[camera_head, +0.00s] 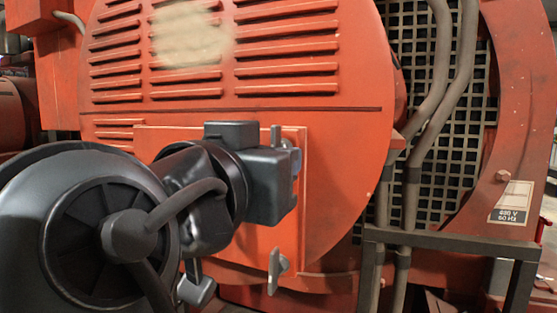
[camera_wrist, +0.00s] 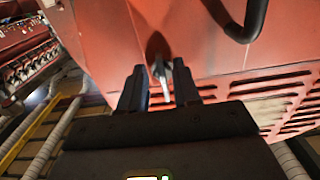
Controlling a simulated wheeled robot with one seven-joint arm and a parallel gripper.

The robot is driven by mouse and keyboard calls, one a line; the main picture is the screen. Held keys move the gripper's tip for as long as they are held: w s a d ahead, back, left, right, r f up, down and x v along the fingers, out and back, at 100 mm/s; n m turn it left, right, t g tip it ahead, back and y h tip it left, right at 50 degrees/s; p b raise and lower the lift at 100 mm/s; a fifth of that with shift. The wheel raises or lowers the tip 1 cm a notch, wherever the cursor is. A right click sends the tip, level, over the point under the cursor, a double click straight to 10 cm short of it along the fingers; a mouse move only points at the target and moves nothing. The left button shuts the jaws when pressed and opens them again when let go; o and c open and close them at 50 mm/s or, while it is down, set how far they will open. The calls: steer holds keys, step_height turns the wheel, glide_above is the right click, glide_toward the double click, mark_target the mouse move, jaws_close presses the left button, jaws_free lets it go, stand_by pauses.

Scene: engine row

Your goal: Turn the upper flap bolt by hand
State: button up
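The orange flap panel (camera_head: 215,135) is on the engine's round cover, largely hidden by my arm. My gripper (camera_head: 283,160) is at its upper right part and hides the upper flap bolt in the head view. In the wrist view a pale grey bolt with a flat handle (camera_wrist: 164,82) stands out from the orange surface (camera_wrist: 110,35). The two dark fingers of my gripper (camera_wrist: 160,76) are on either side of it, open, with a visible gap on each side. A lower flap bolt (camera_head: 275,270) with a grey wing handle shows below my gripper.
The louvred engine cover (camera_head: 285,68) rises above. Grey pipes (camera_head: 416,140) run past a dark grille at the right. A dark metal frame (camera_head: 450,240) stands at the lower right. In the wrist view a dark hose (camera_wrist: 252,22) curves near the top.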

steer(key=shift+s+a, duration=0.1)
steer(key=v, duration=0.7)
steer(key=shift+s, duration=0.3)
steer(key=shift+a, duration=0.1)
